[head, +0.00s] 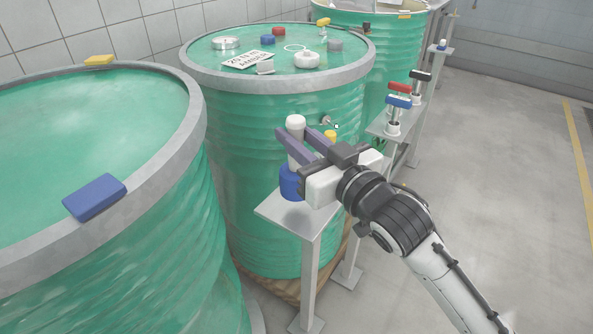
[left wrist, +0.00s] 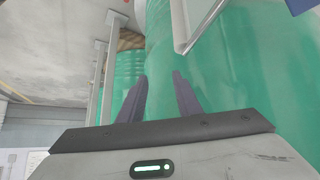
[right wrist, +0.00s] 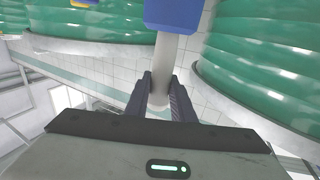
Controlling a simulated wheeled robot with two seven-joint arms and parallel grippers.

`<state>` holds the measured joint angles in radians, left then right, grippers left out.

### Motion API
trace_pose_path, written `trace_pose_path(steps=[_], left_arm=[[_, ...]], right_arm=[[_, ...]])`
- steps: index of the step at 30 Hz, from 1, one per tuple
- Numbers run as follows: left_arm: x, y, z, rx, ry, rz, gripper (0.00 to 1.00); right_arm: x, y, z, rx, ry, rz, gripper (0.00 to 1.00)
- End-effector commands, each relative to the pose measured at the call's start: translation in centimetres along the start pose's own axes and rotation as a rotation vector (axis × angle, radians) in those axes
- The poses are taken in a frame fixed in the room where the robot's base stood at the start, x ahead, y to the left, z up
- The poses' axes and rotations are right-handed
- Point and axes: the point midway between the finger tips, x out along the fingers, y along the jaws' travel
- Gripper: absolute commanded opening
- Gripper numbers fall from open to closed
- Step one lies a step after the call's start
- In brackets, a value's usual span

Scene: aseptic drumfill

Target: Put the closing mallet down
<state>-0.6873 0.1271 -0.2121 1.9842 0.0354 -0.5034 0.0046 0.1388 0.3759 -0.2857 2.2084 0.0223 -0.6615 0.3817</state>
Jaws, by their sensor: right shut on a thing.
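The closing mallet has a white handle (head: 295,123) and a blue head (head: 291,184). It is upright, head down, at a small grey stand shelf (head: 297,216) in front of the middle drum. I cannot tell whether the head touches the shelf. My right gripper (head: 296,143) is shut on the handle. The right wrist view shows its fingers (right wrist: 160,92) on either side of the pale handle (right wrist: 165,60), with the blue head (right wrist: 174,14) beyond. My left gripper (left wrist: 160,82) shows only in the left wrist view, open and empty beside a green drum.
A green drum (head: 190,200) fills the left, with a blue block (head: 95,197) on its rim. The middle drum (head: 245,150) carries a label card (head: 247,60) and small parts. Another stand (head: 378,127) holds red- and blue-topped tools. Floor at right is clear.

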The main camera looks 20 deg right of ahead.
Motion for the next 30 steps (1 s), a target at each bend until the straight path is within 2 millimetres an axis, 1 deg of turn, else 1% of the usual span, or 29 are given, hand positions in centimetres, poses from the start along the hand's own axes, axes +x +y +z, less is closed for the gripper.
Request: trace_pose_path(steps=[6, 13, 24, 25, 28, 30], left_arm=[[0.2, 0.1, -0.3, 0.002, 0.009, 0.002, 0.31], [0.6, 0.1, -0.3, 0.004, 0.019, 0.004, 0.31], [0.6, 0.2, -0.3, 0.003, 0.018, 0.005, 0.31], [0.6, 0.2, -0.3, 0.003, 0.018, 0.005, 0.31], [0.6, 0.2, -0.3, 0.003, 0.017, 0.005, 0.31], [0.6, 0.2, -0.2, 0.002, 0.016, 0.005, 0.31]], right_arm=[[0.0, 0.0, 1.4, 0.000, 0.008, -0.001, 0.00], [0.0, 0.0, 4.4, 0.000, 0.007, -0.001, 0.00], [0.0, 0.0, 4.7, 0.000, 0.009, -0.001, 0.00], [0.0, 0.0, 5.1, 0.000, 0.002, 0.000, 0.24], [0.0, 0.0, 5.0, 0.000, 0.002, 0.000, 0.41], [0.0, 0.0, 5.0, 0.000, 0.002, 0.000, 0.41]])
